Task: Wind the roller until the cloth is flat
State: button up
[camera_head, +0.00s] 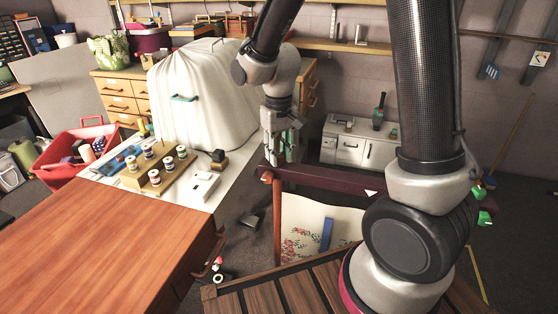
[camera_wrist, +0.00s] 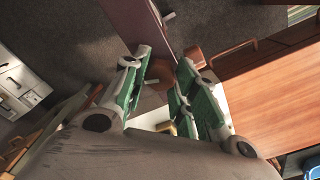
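A floral white cloth (camera_head: 318,226) hangs below a dark maroon roller bar (camera_head: 325,179). It looks slack and curved, with a blue strip on it. The bar also shows in the wrist view (camera_wrist: 136,22). A wooden, orange-brown knob (camera_head: 267,177) is at the bar's left end; in the wrist view, this wooden part (camera_wrist: 188,74) lies between and beyond my fingertips. My gripper (camera_head: 281,158) points down at the bar's left end. Its green-padded fingers (camera_wrist: 170,72) stand apart. I cannot tell whether they touch the knob. The bar's right part is hidden behind my arm.
A wooden table (camera_head: 100,240) fills the left front. Beyond it, a white surface holds a spool rack (camera_head: 158,170) and a covered white bulk (camera_head: 200,95). A red basket (camera_head: 75,150) is at left. A slatted wooden top (camera_head: 285,295) lies in front of the cloth.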

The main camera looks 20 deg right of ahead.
jog(key=shift+m, duration=1.7)
jog(key=o, duration=0.7)
jog(key=shift+r, duration=3)
